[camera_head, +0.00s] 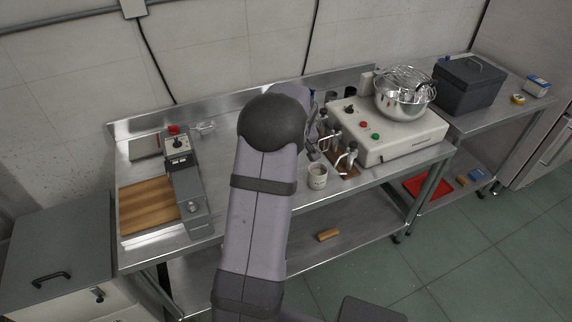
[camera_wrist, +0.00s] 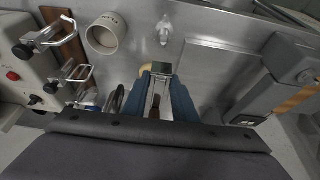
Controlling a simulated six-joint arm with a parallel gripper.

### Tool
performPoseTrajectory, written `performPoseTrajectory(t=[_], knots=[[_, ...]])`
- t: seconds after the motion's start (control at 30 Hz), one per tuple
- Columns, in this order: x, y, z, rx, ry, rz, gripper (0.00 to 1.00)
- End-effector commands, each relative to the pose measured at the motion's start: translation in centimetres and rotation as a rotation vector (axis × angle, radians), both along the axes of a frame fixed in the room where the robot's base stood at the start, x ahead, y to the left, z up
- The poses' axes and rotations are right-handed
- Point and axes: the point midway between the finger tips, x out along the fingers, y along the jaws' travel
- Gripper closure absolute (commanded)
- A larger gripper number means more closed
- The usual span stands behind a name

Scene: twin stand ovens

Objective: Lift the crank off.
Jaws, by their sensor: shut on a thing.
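My gripper (camera_wrist: 160,92) is in the wrist view, with its blue fingers shut on a narrow metal piece (camera_wrist: 156,88). A rounded tan part (camera_wrist: 147,68) shows beside the fingertips. I cannot tell whether the held piece is the crank, or whether it touches the counter. Two bent metal handles with dark knobs stand beside a wooden board; one (camera_wrist: 44,38) is at the upper left, the other (camera_wrist: 75,76) nearer my gripper. They also show in the head view, one (camera_head: 327,143) behind the other (camera_head: 348,157). My arm hides the gripper in the head view.
A pale mug (camera_wrist: 103,36) stands near my gripper; it also shows in the head view (camera_head: 317,176). A white machine (camera_head: 390,138) with a metal bowl (camera_head: 404,100) stands right. A grey machine (camera_head: 190,195) stands left by a wooden board (camera_head: 148,205).

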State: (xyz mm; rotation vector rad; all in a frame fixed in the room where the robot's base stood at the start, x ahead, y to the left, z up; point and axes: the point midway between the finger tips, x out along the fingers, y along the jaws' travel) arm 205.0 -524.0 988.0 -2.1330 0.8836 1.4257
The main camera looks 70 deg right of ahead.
Motion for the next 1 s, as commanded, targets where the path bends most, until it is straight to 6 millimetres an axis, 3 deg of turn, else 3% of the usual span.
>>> performPoseTrajectory(t=[1.0], knots=[[0.0,-0.1,4.9,-0.002,-0.001,0.000,1.00]])
